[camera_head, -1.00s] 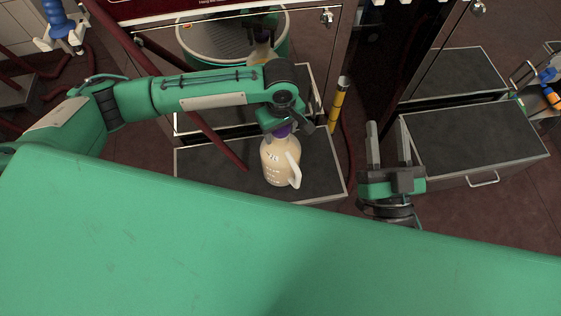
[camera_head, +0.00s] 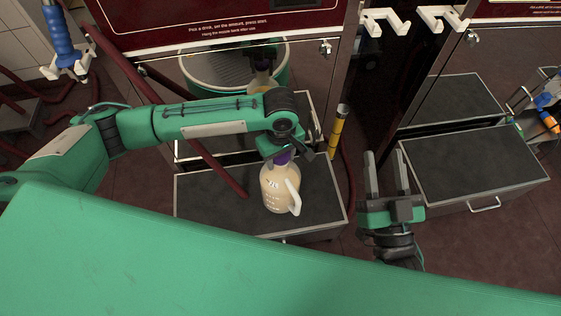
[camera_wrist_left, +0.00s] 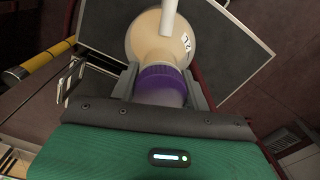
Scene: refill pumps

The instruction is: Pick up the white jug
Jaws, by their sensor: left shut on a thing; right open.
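The cream-white jug (camera_head: 278,188) is upright over the dark platform (camera_head: 215,210) in front of the left machine. Its handle is on the right, and it has dark marks on its side. My left gripper (camera_head: 283,155) is at its top, shut on the purple neck. In the left wrist view, the fingers of my left gripper (camera_wrist_left: 163,82) sit on either side of the purple collar, with the jug's round body (camera_wrist_left: 155,42) beyond. I cannot tell whether its base touches the platform. My right gripper (camera_head: 388,190) is open and empty, to the right of the jug.
A yellow-and-black post (camera_head: 339,130) stands behind the jug to the right. A dark red hose (camera_head: 215,165) crosses the left platform. A second platform (camera_head: 470,165) with a handle is at right, its top clear. White hooks (camera_head: 385,20) hang above, and a blue-handled nozzle (camera_head: 60,40) is at upper left.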

